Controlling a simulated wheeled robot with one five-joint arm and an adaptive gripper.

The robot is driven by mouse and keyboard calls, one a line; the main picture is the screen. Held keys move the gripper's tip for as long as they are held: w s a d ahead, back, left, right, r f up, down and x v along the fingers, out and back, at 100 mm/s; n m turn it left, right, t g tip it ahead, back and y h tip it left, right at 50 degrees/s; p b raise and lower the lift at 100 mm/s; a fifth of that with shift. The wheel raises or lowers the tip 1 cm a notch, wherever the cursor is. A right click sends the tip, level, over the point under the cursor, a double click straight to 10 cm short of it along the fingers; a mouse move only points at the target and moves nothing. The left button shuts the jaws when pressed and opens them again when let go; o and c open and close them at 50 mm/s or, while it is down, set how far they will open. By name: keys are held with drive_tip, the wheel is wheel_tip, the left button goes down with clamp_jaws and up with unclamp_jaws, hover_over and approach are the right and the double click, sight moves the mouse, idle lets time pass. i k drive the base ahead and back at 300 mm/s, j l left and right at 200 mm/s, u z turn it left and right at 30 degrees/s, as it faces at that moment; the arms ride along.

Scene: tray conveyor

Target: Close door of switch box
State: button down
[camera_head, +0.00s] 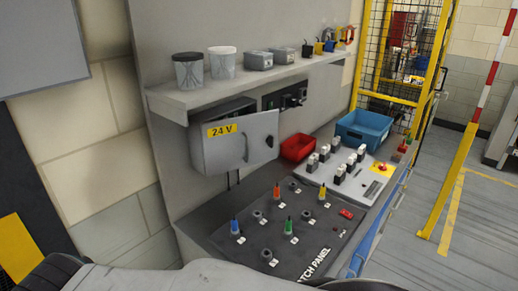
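The grey switch box (221,107) is mounted on the panel wall below a shelf, left of the picture's middle. Its door (218,155) carries a yellow "24 V" label and a curved handle (246,147). The door looks ajar, its right edge standing out from the box toward the right. The box interior is mostly hidden behind the door, so how far it is open is hard to tell. My gripper is not in view.
A shelf (193,103) with jars and small boxes runs above the switch box. Below lies a patch panel (250,248) with coloured plugs. A red bin (297,148), a blue bin (362,128) and a switch console (345,180) stand to the right. Open floor lies farther right.

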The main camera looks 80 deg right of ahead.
sight(229, 145)
drive_tip(key=k+j, duration=0.1)
drive_tip(key=k, duration=0.25)
drive_tip(key=k+u, duration=0.1)
drive_tip(key=k, duration=0.3)
drive_tip(key=k+l, duration=0.2)
drive_tip(key=k, duration=0.15)
drive_tip(key=k+l+u, duration=0.1)
drive_tip(key=k+l, duration=0.15)
drive_tip(key=k, duration=0.1)
